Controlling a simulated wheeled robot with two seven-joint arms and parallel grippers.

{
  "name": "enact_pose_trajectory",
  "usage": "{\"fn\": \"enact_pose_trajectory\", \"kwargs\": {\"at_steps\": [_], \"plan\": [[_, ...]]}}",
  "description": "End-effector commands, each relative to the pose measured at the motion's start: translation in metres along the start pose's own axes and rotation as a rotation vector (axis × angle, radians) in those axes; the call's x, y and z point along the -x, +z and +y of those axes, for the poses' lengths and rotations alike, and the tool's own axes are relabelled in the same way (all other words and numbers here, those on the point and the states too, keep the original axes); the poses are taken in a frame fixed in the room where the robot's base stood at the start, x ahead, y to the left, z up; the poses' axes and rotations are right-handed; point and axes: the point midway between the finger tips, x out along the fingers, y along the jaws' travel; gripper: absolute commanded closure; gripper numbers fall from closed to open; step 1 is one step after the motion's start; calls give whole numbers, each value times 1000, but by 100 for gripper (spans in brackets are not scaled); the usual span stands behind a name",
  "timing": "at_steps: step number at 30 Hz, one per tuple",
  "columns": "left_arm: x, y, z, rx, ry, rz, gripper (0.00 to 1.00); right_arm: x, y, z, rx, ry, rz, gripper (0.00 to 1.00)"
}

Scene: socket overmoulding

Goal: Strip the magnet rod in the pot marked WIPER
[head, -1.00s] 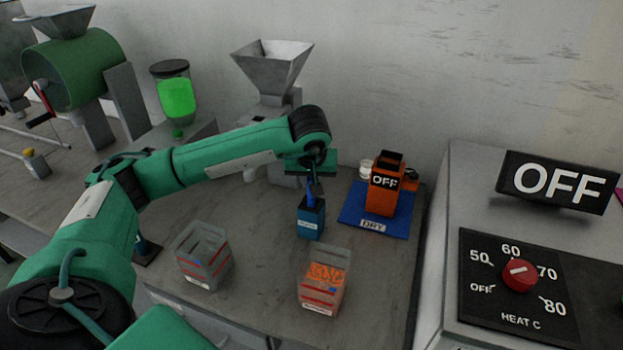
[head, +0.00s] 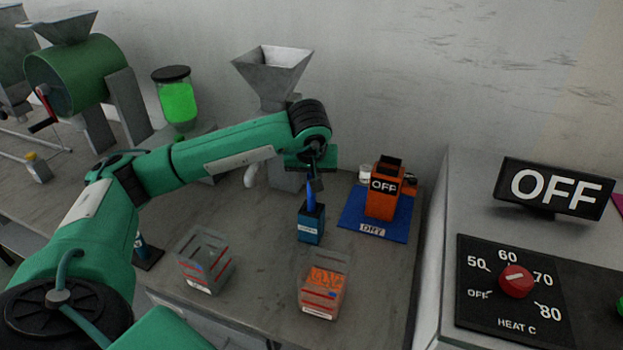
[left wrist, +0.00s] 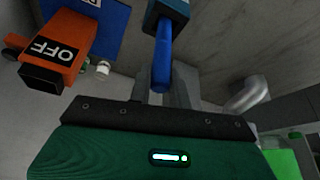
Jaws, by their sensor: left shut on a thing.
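A small dark-blue pot (head: 311,225) with a label too small to read stands on the bench, left of the blue mat. The blue magnet rod (head: 311,190) stands nearly upright above it, its lower end in the pot's mouth. My left gripper (head: 314,168) is over the pot, shut on the top of the rod; its fingertips are mostly hidden by the wrist. In the left wrist view the rod (left wrist: 162,62) runs from my gripper to the pot (left wrist: 170,12). My right gripper is not in view.
An orange box marked OFF (head: 382,190) stands on a blue mat marked DRY (head: 350,215), close right of the pot. A hopper (head: 272,75) is behind.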

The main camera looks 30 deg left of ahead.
Motion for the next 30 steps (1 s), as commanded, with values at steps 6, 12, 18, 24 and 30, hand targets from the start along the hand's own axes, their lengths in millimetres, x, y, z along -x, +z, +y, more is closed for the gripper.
{"fn": "enact_pose_trajectory", "kwargs": {"at_steps": [6, 12, 18, 24, 30], "plan": [[17, -7, 0, 0, 0, 2, 100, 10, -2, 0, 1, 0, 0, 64], [30, -13, 0, 0, 0, 2, 100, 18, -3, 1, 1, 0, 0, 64], [42, -18, 0, 0, 0, 1, 100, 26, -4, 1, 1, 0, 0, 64], [56, -24, 0, 0, 1, 2, 100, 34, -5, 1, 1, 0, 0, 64], [68, -28, 0, 0, 0, 1, 100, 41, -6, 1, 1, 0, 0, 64]]}}
